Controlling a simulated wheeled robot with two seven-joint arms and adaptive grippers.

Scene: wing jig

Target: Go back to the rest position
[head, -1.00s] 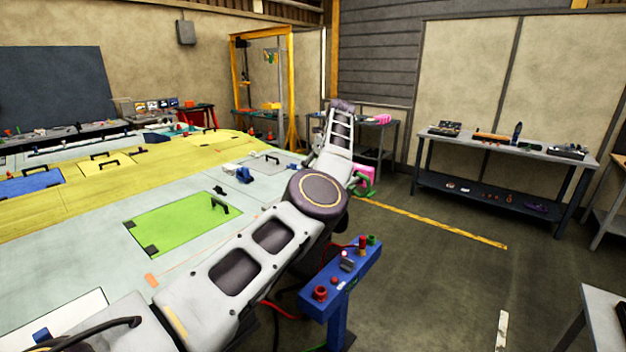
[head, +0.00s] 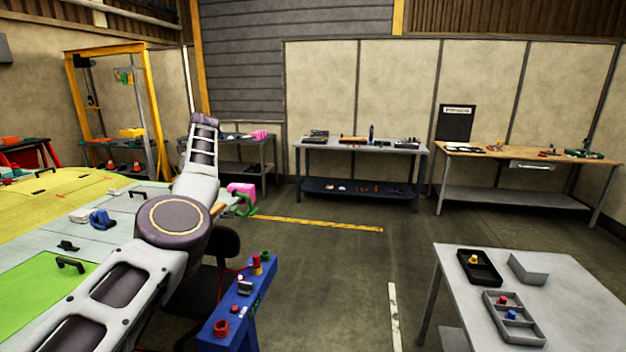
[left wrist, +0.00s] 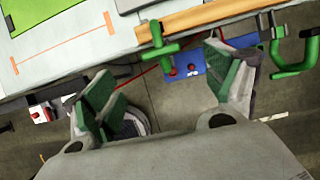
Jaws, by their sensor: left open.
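My left gripper (left wrist: 165,82) is open and empty in the left wrist view, its two green-padded fingers spread wide apart. It hangs over the floor beside the edge of the wing jig (left wrist: 85,60). A green clamp (left wrist: 158,48) sits on the jig edge, seen past the gap between the fingers. In the head view my left arm reaches from the bottom left over the jig's right side, and I cannot make out its gripper clearly. My right gripper is in neither view.
A blue stand (head: 236,305) with red knobs is close to the right of my left arm. Workbenches (head: 365,147) line the back wall. The floor (head: 340,260) between is clear.

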